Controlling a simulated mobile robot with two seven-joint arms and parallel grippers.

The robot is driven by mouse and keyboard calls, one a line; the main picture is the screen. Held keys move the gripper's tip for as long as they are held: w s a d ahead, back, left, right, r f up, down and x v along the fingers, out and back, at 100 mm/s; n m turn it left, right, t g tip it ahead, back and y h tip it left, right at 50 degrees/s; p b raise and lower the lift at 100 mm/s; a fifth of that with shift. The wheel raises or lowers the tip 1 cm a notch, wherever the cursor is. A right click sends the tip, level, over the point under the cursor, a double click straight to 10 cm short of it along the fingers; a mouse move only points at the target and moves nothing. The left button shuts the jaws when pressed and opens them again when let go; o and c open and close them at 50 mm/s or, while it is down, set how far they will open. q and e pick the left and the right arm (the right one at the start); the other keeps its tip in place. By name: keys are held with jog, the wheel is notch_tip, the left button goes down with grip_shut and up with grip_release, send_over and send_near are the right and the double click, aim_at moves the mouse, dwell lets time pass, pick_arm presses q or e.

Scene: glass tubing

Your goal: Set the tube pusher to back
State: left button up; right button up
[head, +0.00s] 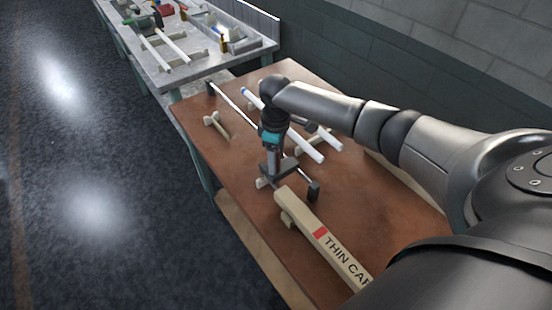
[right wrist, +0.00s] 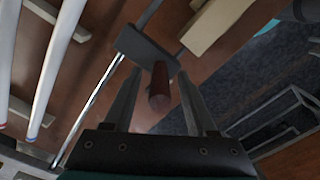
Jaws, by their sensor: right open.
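The tube pusher is a thin shiny metal rod (head: 235,105) with dark end pieces, running across the brown table. In the right wrist view the rod (right wrist: 90,108) meets a dark block (right wrist: 148,46), from which a reddish-brown handle (right wrist: 159,88) points at the camera. My right gripper (head: 284,182) is low over the table at the pusher's near end. In the right wrist view its two fingers (right wrist: 159,101) stand apart on either side of the handle; contact cannot be told. In the head view the gripper hides the handle and part of the rod. My left gripper is out of view.
White tubes (head: 290,132) lie on wooden supports (head: 216,124) beside the rod. A wooden beam (head: 318,233) lettered "THIN CA..." lies at the near side. A grey bench (head: 150,78) with more tubing stands beyond. The floor (head: 90,160) at left is clear.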

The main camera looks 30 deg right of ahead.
jog(key=shift+f, duration=0.1)
grip_shut()
dwell(0.4)
dwell(1.0)
